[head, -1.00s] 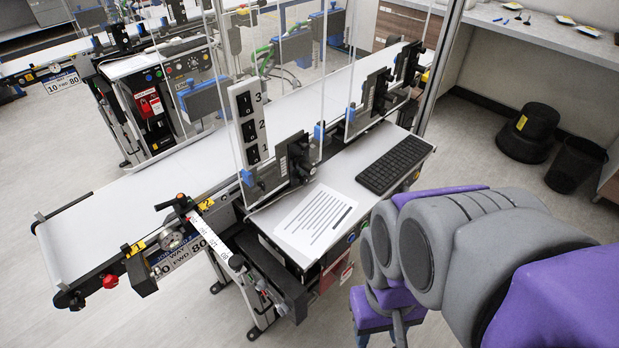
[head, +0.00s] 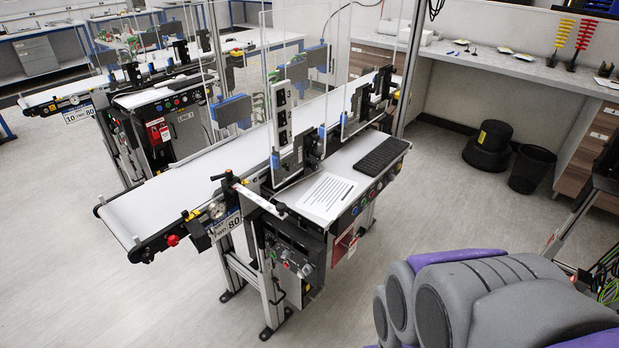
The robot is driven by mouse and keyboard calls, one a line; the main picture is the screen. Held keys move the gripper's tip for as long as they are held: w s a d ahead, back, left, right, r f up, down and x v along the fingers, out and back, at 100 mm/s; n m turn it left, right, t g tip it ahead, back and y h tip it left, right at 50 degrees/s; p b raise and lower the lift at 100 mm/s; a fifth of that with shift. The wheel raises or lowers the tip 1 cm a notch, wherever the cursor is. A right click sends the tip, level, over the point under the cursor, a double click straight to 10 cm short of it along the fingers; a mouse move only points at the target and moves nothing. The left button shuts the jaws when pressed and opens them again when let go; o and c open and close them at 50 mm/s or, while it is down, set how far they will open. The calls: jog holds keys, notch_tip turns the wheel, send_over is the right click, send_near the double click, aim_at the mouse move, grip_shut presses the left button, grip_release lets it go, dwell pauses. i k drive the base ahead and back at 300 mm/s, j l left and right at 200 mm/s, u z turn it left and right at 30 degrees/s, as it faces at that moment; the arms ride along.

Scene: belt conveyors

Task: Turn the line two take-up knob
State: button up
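The nearest belt conveyor (head: 160,199) runs from the left middle toward the back right. A red knob (head: 172,240) sits on the near side of its left end. A black knob (head: 228,176) stands by a white scale strip beside the belt. I cannot tell which of these is the take-up knob, or read a line two label. A control box with small knobs (head: 291,262) hangs under the side shelf. My grey and purple arm links fill the lower right, well apart from the conveyor. My gripper is not in view.
A second conveyor (head: 52,103) stands behind at left. A side shelf holds a paper sheet (head: 325,195) and a keyboard (head: 382,154). Clear panels rise along the belt. Bins (head: 531,168) stand under the right counter. The floor in front of the conveyor is open.

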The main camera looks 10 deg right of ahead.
aim_at(173, 241)
jog(key=u, duration=1.25)
jog(key=i+l+z, duration=0.25)
jog(key=i, duration=0.25)
jog(key=k+u, duration=0.1)
jog(key=u, duration=0.25)
jog(key=k+l+u, duration=0.1)
jog(key=u, duration=0.25)
jog(key=k+u, duration=0.2)
jog(key=u, duration=0.15)
